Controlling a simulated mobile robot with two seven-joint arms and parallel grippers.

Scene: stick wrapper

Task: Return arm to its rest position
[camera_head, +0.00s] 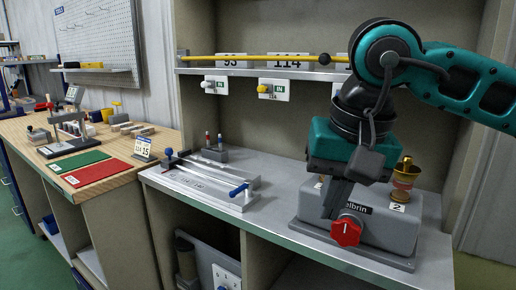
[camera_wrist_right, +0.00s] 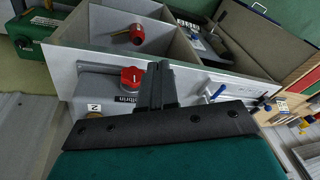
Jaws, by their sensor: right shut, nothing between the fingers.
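My right arm, teal and black, comes in from the right in the head view. Its gripper (camera_head: 336,212) points down in front of the grey machine (camera_head: 385,236), just above the red knob (camera_head: 346,231) with a white mark. In the right wrist view the fingers (camera_wrist_right: 158,72) are together with nothing between them, and the red knob (camera_wrist_right: 132,77) shows just left of them. I cannot tell whether the fingertips touch the knob or machine. The arm hides part of the machine's top and lettering. My left gripper is not in view.
A metal fixture with a blue handle (camera_head: 238,189) lies left on the grey counter. A yellow rod (camera_head: 260,57) runs along the shelf above. A wooden bench (camera_head: 150,152) stands at the left.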

